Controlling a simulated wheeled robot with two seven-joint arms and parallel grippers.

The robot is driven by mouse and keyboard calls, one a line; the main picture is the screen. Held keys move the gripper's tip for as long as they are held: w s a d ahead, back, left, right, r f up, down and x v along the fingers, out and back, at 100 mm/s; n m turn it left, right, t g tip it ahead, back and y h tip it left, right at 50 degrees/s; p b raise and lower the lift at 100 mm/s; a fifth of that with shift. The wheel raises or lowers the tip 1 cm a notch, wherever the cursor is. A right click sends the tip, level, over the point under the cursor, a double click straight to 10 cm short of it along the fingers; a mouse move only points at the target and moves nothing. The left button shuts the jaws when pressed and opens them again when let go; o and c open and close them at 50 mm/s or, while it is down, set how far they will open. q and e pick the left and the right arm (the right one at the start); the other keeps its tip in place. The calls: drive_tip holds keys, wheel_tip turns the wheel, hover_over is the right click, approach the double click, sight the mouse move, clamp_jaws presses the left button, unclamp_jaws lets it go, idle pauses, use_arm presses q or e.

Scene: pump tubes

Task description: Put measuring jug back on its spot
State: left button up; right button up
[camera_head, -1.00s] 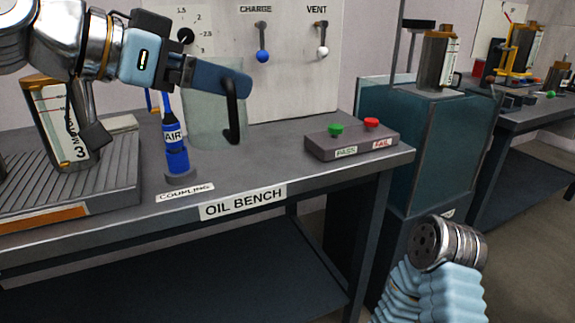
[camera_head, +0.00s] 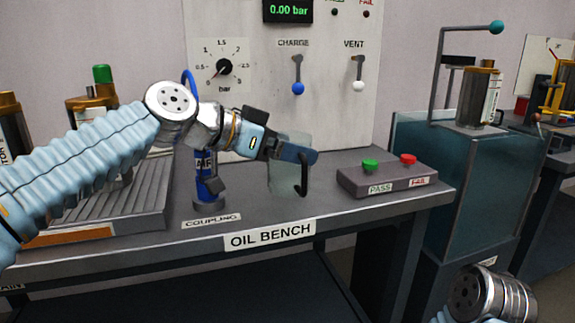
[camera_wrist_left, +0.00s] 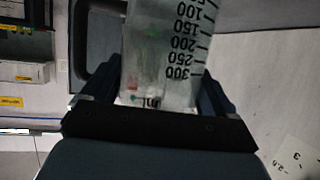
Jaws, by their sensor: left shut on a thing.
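The measuring jug (camera_head: 282,180) is clear, with a black handle (camera_head: 303,178). My left gripper (camera_head: 296,152) is shut on the jug's upper part, above the bench, between the blue air coupling and the button box. I cannot tell whether its base touches the bench top. In the left wrist view the jug (camera_wrist_left: 165,45) sits between both fingers, its mark scale facing the camera with upside-down numbers. The jug's spot cannot be made out. Part of my right arm shows at the lower right; its gripper is out of view.
The blue air coupling (camera_head: 206,180) stands just left of the jug. The button box (camera_head: 385,182), with green and red buttons, stands to the right. Behind is the panel with a gauge (camera_head: 222,67) and levers. The oil bench (camera_head: 330,215) has bare top near its front edge.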

sight(288, 165)
use_arm(q)
drive_tip(key=shift+f+b, duration=0.45)
drive_tip(key=shift+f, duration=1.1)
drive_tip(key=shift+f, duration=0.2)
drive_tip(key=o, duration=0.8)
drive_tip(key=shift+r, duration=0.2)
drive_tip(key=v, duration=1.2)
